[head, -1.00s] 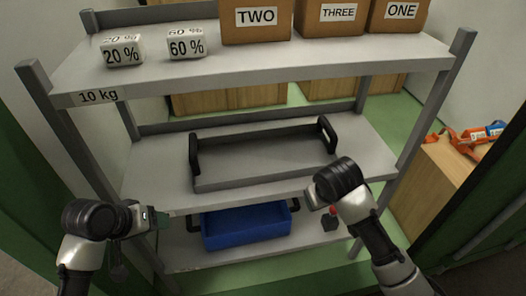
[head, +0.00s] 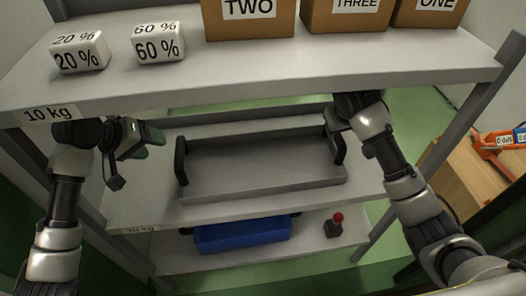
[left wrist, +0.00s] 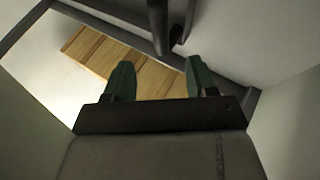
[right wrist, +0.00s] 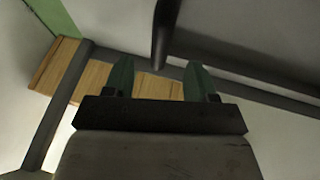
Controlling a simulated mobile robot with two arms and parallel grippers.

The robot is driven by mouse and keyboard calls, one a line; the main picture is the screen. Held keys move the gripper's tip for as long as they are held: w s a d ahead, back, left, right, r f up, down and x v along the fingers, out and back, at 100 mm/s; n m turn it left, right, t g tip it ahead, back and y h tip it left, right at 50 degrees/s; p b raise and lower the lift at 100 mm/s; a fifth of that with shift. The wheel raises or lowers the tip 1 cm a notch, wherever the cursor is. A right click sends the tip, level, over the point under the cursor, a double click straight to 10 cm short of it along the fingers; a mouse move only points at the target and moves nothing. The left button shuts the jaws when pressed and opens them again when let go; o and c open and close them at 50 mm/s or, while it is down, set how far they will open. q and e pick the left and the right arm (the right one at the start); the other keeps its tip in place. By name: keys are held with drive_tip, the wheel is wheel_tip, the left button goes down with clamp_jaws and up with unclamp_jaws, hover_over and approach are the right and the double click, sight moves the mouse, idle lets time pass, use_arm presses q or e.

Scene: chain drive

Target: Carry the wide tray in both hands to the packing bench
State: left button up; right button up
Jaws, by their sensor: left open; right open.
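The wide grey tray (head: 262,165) with two upright black handles rests on the middle shelf of a grey rack in the head view. My left gripper (head: 152,136) is open and empty, up and left of the left handle (head: 181,160). In the left wrist view a dark bar, likely that handle (left wrist: 160,22), lies ahead of the open fingers (left wrist: 160,78). My right gripper (head: 330,120) is by the right handle (head: 338,147), its fingertips largely hidden. The right wrist view shows its fingers (right wrist: 160,78) open, with a dark bar (right wrist: 162,30) ahead. I cannot identify the packing bench.
The upper shelf (head: 270,68), labelled 10 kg, overhangs the tray and carries white blocks (head: 160,45) and boxes TWO (head: 248,18), THREE and ONE. Below are a blue bin (head: 242,233) and a red-knobbed device (head: 334,226). A wooden box (head: 465,175) with orange items stands right.

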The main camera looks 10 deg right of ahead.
sight(176, 151)
use_arm(q)
drive_tip(key=x, duration=1)
drive_tip(key=shift+w+d+f, duration=0.1)
drive_tip(key=shift+d+f, duration=0.05)
drive_tip(key=shift+f, duration=0.15)
use_arm(e)
drive_tip(key=x, duration=0.7)
drive_tip(key=shift+f, duration=0.25)
use_arm(q)
clamp_jaws()
use_arm(e)
clamp_jaws()
use_arm(q)
drive_tip(key=shift+r, duration=0.1)
use_arm(e)
drive_tip(key=shift+r, duration=0.1)
